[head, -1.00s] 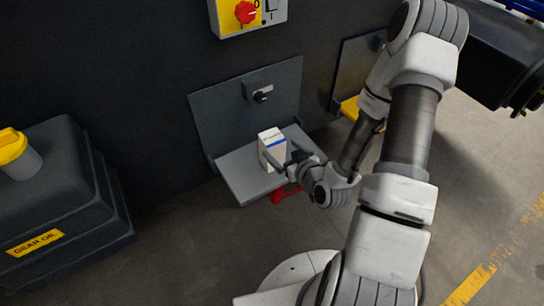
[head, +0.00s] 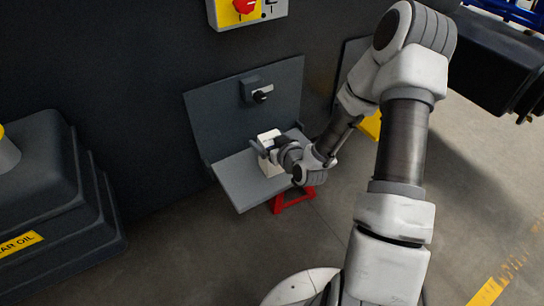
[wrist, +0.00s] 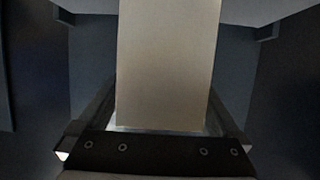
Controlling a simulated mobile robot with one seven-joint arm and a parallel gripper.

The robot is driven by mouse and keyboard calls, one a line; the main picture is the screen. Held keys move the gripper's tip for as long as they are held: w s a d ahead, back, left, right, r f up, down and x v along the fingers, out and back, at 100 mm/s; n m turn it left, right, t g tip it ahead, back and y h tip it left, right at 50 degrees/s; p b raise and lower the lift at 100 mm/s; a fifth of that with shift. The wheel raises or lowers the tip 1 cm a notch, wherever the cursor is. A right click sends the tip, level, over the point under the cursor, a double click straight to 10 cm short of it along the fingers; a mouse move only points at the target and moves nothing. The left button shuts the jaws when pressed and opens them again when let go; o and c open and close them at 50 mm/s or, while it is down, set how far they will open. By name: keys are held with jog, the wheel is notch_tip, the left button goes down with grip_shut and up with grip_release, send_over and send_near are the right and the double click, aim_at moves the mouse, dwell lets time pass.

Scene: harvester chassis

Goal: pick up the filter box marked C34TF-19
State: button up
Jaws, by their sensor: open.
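A small white box (head: 269,142) stands upright on the grey fold-down shelf (head: 242,184). No marking is readable on it at this moment. My gripper (head: 267,151) is at the box in the head view, its fingers partly covering the box. In the wrist view, the pale face of the box (wrist: 168,65) fills the middle, and my open gripper (wrist: 160,135) has one finger on each side of it. A narrow gap seems to show on each side. Contact with the fingers cannot be made out.
The shelf's upright back panel carries a dark latch (head: 258,92). A red bracket (head: 293,199) is under the shelf. A red knob on a yellow panel (head: 242,10) is above. A black gear oil tank (head: 60,190) stands at left.

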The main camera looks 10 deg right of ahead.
jog(key=shift+w, duration=0.25)
grip_shut()
dwell(0.3)
